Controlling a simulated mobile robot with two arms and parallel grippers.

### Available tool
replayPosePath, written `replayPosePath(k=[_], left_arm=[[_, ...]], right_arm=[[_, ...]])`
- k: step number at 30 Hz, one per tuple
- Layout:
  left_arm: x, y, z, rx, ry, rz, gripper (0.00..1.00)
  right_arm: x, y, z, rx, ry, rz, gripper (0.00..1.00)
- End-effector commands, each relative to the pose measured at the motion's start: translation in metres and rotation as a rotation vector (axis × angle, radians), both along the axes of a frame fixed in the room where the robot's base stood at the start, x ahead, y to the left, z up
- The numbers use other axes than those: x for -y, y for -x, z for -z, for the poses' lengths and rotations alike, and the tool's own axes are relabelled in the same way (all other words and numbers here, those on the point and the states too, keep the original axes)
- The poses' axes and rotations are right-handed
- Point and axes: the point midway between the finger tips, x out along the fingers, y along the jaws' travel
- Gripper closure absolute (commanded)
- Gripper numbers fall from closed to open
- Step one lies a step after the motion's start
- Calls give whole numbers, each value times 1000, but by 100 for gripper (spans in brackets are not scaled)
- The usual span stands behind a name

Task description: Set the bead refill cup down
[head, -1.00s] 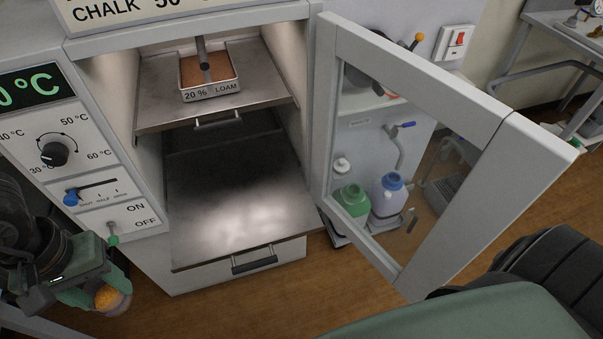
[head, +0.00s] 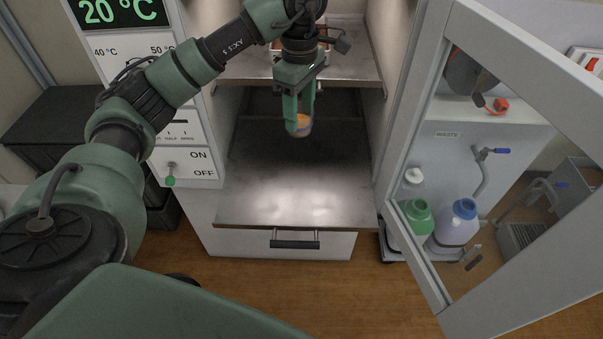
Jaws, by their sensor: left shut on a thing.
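The bead refill cup (head: 299,128) is a small clear cup with orange showing in it. My left gripper (head: 299,110) points down and is shut on the cup's upper part. It holds the cup over the back half of the lower pulled-out metal shelf (head: 285,195), inside the open cabinet. I cannot tell whether the cup's base touches the shelf. My right gripper is not in view.
The upper shelf (head: 245,66) is close behind my gripper; its tray is mostly hidden. The glass door (head: 410,120) stands open on the right. Green (head: 416,215) and blue-capped (head: 458,225) bottles stand behind it. The lower shelf's front is bare.

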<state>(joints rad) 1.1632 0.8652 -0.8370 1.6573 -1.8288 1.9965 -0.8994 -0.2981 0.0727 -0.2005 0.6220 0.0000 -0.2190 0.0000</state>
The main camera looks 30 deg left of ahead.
Motion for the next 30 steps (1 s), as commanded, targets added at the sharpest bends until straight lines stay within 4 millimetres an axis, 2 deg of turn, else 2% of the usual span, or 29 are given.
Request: replayPosePath(k=[5, 15, 21, 30], left_arm=[[-11, -5, 14, -9, 9, -127, 94], [-10, -4, 102, -12, 9, -125, 94], [-10, -4, 144, -9, 9, -124, 94], [-10, -5, 169, -8, 9, -124, 94]], right_arm=[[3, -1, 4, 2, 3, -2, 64], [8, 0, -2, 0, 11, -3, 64], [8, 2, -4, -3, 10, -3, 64], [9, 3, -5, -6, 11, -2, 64]])
